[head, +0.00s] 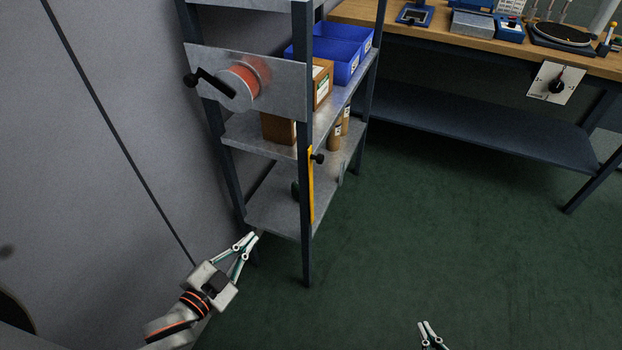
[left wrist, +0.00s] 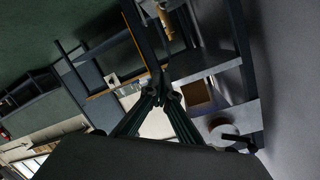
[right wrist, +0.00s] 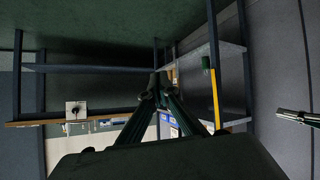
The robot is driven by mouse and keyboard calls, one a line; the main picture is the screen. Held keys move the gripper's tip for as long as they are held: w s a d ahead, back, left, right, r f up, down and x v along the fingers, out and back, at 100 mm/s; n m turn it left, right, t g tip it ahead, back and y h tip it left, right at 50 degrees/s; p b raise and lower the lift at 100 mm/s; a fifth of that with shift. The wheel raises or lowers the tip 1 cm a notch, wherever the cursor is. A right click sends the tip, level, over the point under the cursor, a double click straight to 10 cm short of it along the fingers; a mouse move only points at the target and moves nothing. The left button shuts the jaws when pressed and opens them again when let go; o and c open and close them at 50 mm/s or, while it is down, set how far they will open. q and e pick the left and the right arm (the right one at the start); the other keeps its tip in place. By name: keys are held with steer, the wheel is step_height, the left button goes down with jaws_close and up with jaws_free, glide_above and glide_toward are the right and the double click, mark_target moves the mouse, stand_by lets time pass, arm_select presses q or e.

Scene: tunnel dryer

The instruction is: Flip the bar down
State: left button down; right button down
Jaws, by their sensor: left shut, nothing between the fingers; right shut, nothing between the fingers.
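The yellow bar (head: 311,185) stands upright along the front post of the grey shelf rack, with a black knob (head: 318,158) near its upper part. The yellow bar also shows in the right wrist view (right wrist: 215,98). My left gripper (head: 251,238) is shut and empty, below and left of the bar, by the rack's lowest shelf in the head view. Its fingertips also show in the left wrist view (left wrist: 165,92). My right gripper (head: 425,325) is shut and empty at the bottom edge over the green floor, apart from the bar; its fingertips show in the right wrist view (right wrist: 158,78).
The rack carries a plate with a black crank handle (head: 210,82) and an orange-red disc, blue bins (head: 340,62) and brown bottles. A wooden workbench (head: 440,38) with a rotary switch (head: 556,83) stands at the back right. The green floor (head: 430,230) right of the rack is clear.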

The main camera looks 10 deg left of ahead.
arm_select(q)
steer(key=w+d+r+m+g+h+b, duration=0.1)
steer(key=w+d+r+m+h+b, duration=0.1)
steer(key=m, duration=0.7)
steer(key=w+d+r+m+g+h+b, duration=0.1)
steer(key=w+d+r+m+h+b, duration=0.1)
steer(key=r+m+h+b, duration=0.3)
steer(key=w+r+m+h, duration=0.1)
steer(key=m+h, duration=0.3)
steer(key=m, duration=0.1)
steer(key=shift+d+r, duration=0.2)
steer(key=shift+r, duration=0.1)
